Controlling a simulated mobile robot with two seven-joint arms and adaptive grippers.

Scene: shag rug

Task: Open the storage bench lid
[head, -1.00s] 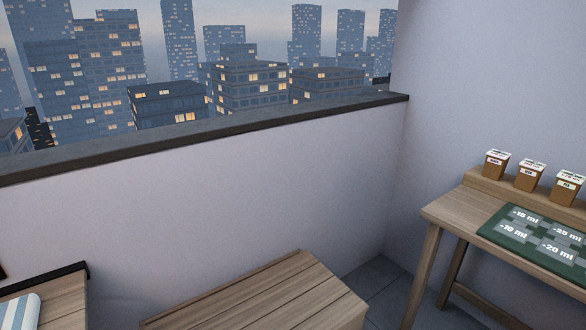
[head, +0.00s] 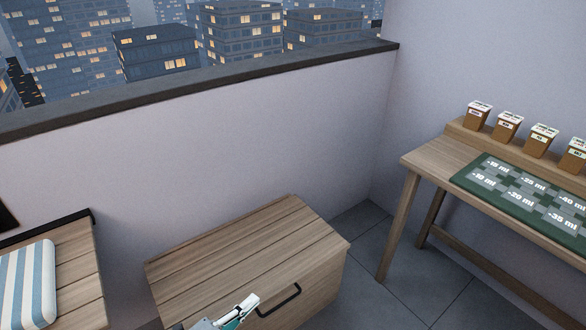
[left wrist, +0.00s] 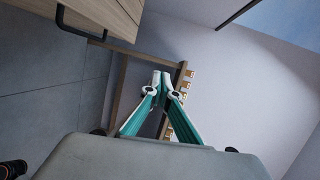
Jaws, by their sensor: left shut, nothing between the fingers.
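The storage bench (head: 310,288) is a wooden box at the bottom middle of the head view. Its slatted lid (head: 235,245) lies flat and closed. A black bar handle (head: 279,300) is on its front face. In the left wrist view the bench (left wrist: 115,15) shows at the upper left with the handle (left wrist: 75,30). My left gripper (head: 250,301) is at the bottom of the head view, just left of the handle in the picture; contact cannot be told. In the left wrist view its teal fingers (left wrist: 161,78) meet at the tips, shut and empty. My right gripper is not in view.
A wooden table (head: 428,162) with a green mat (head: 485,199) and several small brown pots (head: 507,126) stands at the right. A second bench (head: 78,262) with a striped cushion (head: 28,285) is at the left. A low wall (head: 220,160) runs behind. Floor (head: 400,290) shows between bench and table.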

